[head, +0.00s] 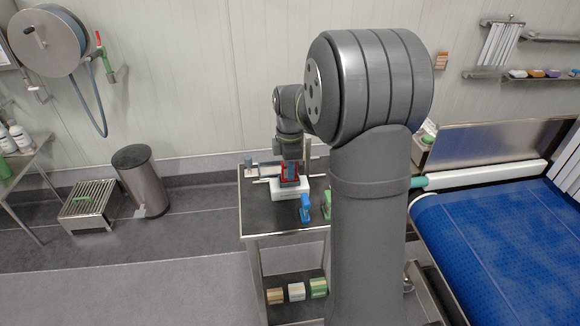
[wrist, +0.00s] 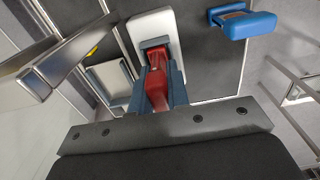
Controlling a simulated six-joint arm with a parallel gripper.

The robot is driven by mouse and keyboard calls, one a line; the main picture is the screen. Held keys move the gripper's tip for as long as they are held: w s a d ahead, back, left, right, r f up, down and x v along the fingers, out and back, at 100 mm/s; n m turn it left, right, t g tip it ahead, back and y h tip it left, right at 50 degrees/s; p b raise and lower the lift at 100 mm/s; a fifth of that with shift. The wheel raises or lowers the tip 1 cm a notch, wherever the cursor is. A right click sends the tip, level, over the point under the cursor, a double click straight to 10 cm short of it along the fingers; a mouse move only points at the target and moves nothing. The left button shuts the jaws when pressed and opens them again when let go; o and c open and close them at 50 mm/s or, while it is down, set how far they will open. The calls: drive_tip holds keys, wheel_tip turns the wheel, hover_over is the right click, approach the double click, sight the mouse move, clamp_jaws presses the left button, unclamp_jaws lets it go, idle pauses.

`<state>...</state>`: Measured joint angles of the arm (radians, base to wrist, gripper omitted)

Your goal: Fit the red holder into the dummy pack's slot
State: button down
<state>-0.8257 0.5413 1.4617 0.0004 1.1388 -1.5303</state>
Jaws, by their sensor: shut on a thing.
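My gripper (wrist: 160,92) is shut on the red holder (wrist: 157,78), with one grey-blue finger on each side of it. The white dummy pack (wrist: 151,23) lies on the dark table top just beyond the fingertips. The holder's far end is at the dark slot opening in the pack; how deep it sits there I cannot tell. In the head view the red holder (head: 284,181) shows at the lower end of my arm, right over the white pack (head: 292,194). My fingers are hard to make out there.
A blue block-like object (wrist: 248,24) stands on the table right of the pack. A pale tray-like piece (wrist: 108,84) and a metal bar (wrist: 72,50) lie to the left. The table (head: 262,218) has bare room at its front left. A blue conveyor belt (head: 490,250) runs at right.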

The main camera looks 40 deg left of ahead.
drive_tip(key=shift+f, duration=0.2)
drive_tip(key=c, duration=1.3)
unclamp_jaws()
drive_tip(key=shift+r, duration=0.1)
wheel_tip(320, 180, up, 17)
drive_tip(key=shift+r, duration=0.15)
